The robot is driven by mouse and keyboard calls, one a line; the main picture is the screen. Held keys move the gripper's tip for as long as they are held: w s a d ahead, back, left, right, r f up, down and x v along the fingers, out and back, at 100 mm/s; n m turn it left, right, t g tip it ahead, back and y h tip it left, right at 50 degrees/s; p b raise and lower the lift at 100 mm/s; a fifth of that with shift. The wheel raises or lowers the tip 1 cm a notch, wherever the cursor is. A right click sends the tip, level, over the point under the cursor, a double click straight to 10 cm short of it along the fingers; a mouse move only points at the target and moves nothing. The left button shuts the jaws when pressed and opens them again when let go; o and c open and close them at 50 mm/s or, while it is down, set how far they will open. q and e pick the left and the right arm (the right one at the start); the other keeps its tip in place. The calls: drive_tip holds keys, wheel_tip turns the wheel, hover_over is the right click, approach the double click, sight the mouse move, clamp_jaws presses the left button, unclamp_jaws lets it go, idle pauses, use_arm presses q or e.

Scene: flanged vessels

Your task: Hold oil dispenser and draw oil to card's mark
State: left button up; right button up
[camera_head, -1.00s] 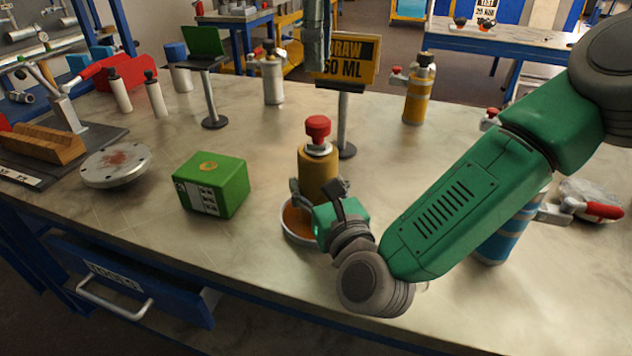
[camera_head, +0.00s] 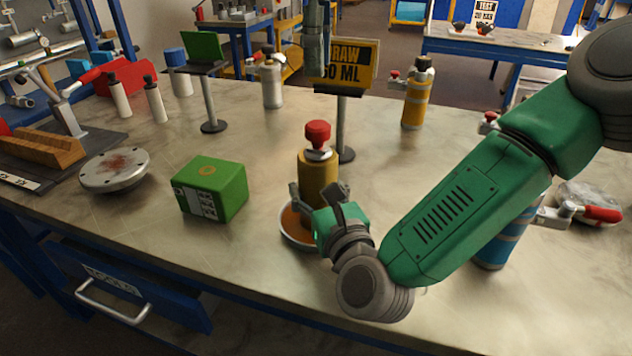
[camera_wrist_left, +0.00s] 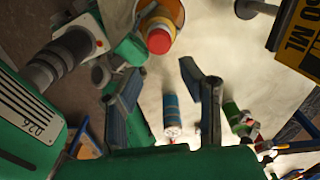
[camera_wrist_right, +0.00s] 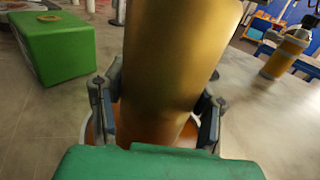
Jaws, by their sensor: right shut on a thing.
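The oil dispenser (camera_head: 319,172), an amber cylinder with a red knob, stands in a shallow pale-rimmed dish (camera_head: 287,236). My right gripper (camera_head: 322,200) is shut around its body; the right wrist view shows both fingers against the amber wall (camera_wrist_right: 170,80). The yellow and black card (camera_head: 352,68) on a post reads "DRAW", with a figure ending in "0 ML"; my left gripper (camera_head: 314,45) hangs in front of its left side. In the left wrist view my left gripper (camera_wrist_left: 155,75) is open and empty, apart from the dispenser's red knob (camera_wrist_left: 159,41). The oil level cannot be made out.
A green box (camera_head: 211,187) and a round metal flange (camera_head: 115,169) lie to the left. A yellow canister (camera_head: 417,95) stands behind right. A blue cylinder (camera_head: 497,245) is partly behind my right arm. The counter's middle is fairly clear.

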sight(310, 122)
use_arm(q)
drive_tip(key=o, duration=0.4)
drive_tip(key=shift+c, duration=0.2)
drive_tip(key=shift+o, duration=0.4)
drive_tip(key=shift+a+f, duration=0.1)
drive_tip(key=shift+a, duration=0.05)
drive_tip(key=w+a+f+m+g+h, duration=0.25)
drive_tip(key=a+f+g+h, duration=0.2)
drive_tip(key=a+h, duration=0.7)
drive_tip(key=shift+n+h, duration=0.45)
drive_tip(key=shift+h, duration=0.3)
drive_tip(key=x, duration=0.4)
drive_tip(key=w+x, duration=0.1)
drive_tip(key=x, duration=0.8)
drive_tip(key=shift+w+d+f, duration=0.15)
drive_tip(key=shift+w+f, duration=0.1)
drive_tip(key=shift+f, duration=0.1)
